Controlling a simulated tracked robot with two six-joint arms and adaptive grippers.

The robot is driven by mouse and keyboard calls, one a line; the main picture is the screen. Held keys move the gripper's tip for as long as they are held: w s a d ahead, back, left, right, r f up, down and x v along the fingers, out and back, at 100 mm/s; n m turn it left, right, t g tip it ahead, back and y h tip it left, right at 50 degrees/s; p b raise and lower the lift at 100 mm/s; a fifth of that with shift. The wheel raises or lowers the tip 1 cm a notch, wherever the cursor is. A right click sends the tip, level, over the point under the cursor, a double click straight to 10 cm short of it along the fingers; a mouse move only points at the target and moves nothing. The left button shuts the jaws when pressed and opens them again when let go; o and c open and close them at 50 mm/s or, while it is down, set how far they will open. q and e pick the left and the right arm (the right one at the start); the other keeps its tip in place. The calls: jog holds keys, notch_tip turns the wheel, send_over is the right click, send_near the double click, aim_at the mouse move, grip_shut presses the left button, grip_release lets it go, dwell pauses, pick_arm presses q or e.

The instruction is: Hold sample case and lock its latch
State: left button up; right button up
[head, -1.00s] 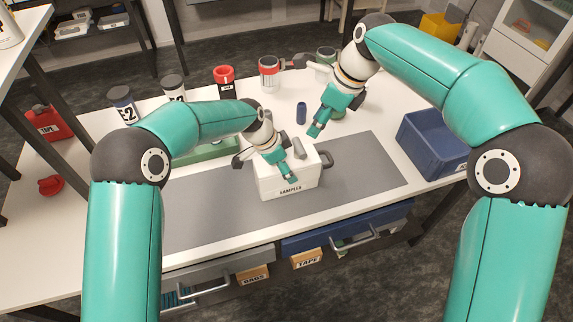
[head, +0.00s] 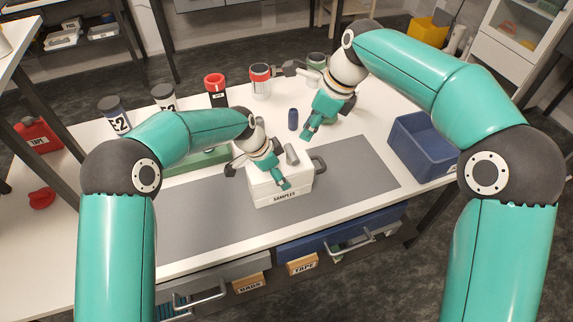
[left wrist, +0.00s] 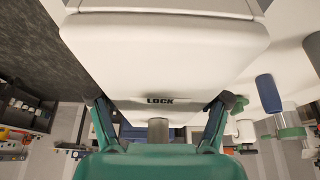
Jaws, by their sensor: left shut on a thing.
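The white sample case (head: 266,195), labelled SAMPLES, stands upright on the grey mat. A dark loop handle (head: 319,165) sticks out at its right, and a grey upright piece (head: 291,154) shows on its top. My left gripper (head: 283,180) is over the case and shut on it. In the left wrist view the case's white body (left wrist: 165,55) fills the top, with a LOCK mark between my two fingers. A grey cylindrical piece (left wrist: 158,130) shows below that mark, partly hidden by my gripper. My right gripper (head: 308,132) hangs behind the case, apart from it; its opening is unclear.
A small blue cylinder (head: 293,119) stands close left of my right gripper. Several labelled jars, including a red-topped one (head: 216,92), line the back. A blue bin (head: 420,145) stands at the right. The grey mat (head: 360,175) is clear right of the case.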

aim_at(291, 158)
jog(key=shift+s+d+n, duration=0.1)
jog(key=shift+s+n, duration=0.2)
jog(key=shift+n, duration=0.1)
grip_shut()
jog(key=w+d+r+n+g+h, duration=0.1)
jog(key=w+d+r+n+g, duration=0.15)
jog(key=d+n, duration=0.35)
jog(key=shift+n, duration=0.4)
jog(key=x, duration=0.4)
jog(key=w+x, duration=0.1)
jog(key=x, duration=0.3)
jog(key=w+x, duration=0.1)
jog(key=x, duration=0.3)
jog(key=shift+f, duration=0.15)
jog(key=a, duration=0.3)
jog(key=shift+s, duration=0.4)
jog(key=shift+s+a, duration=0.15)
jog(key=shift+a, duration=0.3)
